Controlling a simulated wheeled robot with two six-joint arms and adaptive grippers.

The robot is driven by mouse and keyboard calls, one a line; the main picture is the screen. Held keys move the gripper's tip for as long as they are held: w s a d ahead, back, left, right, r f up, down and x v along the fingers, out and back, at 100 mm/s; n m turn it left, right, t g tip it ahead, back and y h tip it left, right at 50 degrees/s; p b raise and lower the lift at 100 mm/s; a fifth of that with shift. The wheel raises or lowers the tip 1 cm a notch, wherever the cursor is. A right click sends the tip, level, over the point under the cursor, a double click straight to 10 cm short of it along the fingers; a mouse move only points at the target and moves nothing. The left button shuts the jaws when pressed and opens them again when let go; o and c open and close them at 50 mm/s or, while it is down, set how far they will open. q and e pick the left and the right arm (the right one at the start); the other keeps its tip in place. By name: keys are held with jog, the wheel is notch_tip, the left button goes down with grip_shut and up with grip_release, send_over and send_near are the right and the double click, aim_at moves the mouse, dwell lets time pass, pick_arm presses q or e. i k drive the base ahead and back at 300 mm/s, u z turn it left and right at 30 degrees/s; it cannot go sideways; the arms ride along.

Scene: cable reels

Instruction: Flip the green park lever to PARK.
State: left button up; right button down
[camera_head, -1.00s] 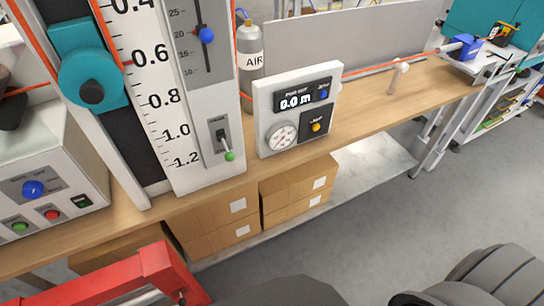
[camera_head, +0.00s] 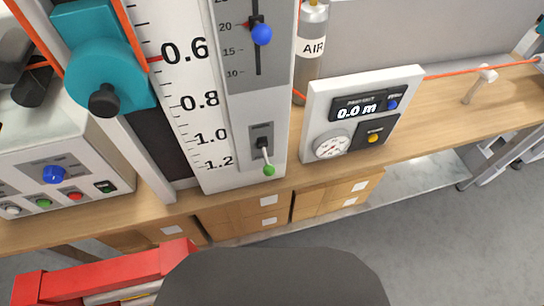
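The green park lever (camera_head: 268,168) is a short metal stick with a green ball tip. It sits on a grey switch plate (camera_head: 262,137) low on the tall white scale panel, and its tip points down and slightly right. The label above it is too small to read. Neither gripper can be made out. A large dark grey rounded shape, probably part of my own arm, fills the bottom middle and does not touch the lever.
A display box (camera_head: 361,110) reading 0.0 m stands right of the lever. A blue slider knob (camera_head: 261,33) is above it. A teal clamp (camera_head: 104,60) and a control box (camera_head: 62,160) are left. Cardboard boxes (camera_head: 268,210) sit below the bench; a red frame (camera_head: 110,268) is lower left.

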aim_at(269, 170)
jog(key=k, duration=0.5)
jog(key=z, duration=1.9)
jog(key=k, duration=1.25)
jog(key=u, duration=1.75)
jog(key=i, duration=1)
